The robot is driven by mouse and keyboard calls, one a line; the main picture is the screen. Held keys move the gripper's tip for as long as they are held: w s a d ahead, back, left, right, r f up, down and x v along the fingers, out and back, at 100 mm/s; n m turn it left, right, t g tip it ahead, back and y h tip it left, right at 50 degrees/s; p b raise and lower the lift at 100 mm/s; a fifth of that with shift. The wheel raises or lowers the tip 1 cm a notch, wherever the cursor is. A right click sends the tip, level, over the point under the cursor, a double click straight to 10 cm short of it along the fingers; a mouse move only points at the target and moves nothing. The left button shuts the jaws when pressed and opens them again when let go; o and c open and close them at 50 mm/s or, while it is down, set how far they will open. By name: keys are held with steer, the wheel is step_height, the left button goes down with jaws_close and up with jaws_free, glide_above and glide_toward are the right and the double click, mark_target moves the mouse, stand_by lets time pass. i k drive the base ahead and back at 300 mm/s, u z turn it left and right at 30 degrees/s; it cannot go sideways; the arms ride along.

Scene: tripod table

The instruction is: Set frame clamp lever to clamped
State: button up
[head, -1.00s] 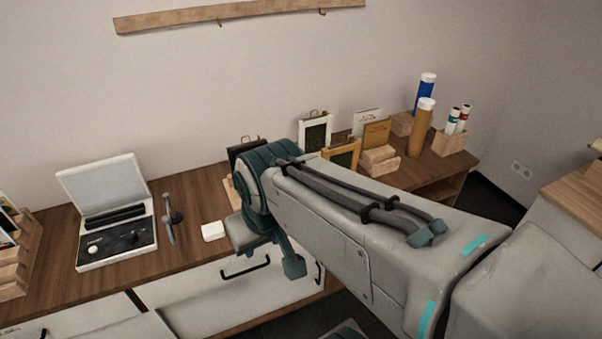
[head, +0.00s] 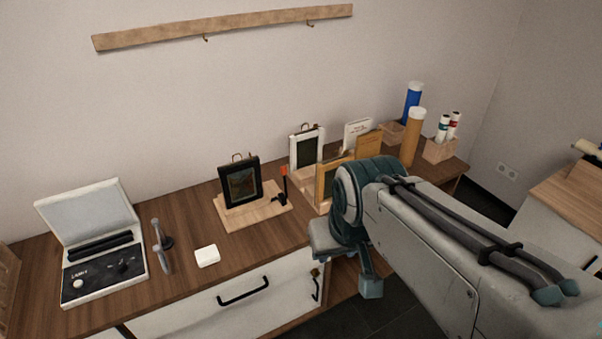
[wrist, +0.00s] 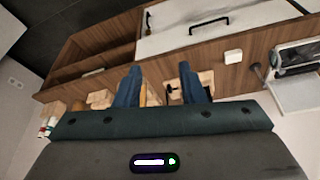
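A black picture frame (head: 240,182) stands upright on a light wooden base (head: 235,218) on the desk in the head view. A black lever with a red tip (head: 284,180) stands roughly upright at the right of this base. My gripper (wrist: 161,72) is open in the wrist view, its two blue fingers spread apart with nothing held. Part of the light wooden base (wrist: 173,84) shows near the right finger, partly covered by it. In the head view my arm is to the right of the lever, apart from it, and my fingertips cannot be made out.
A white-framed stand (head: 306,148) and a golden frame (head: 326,180) stand right of the lever, close to my arm.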

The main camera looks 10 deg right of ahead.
mark_target(283, 172)
steer(key=z, duration=0.1)
steer(key=i, duration=1)
steer(key=u, duration=0.25)
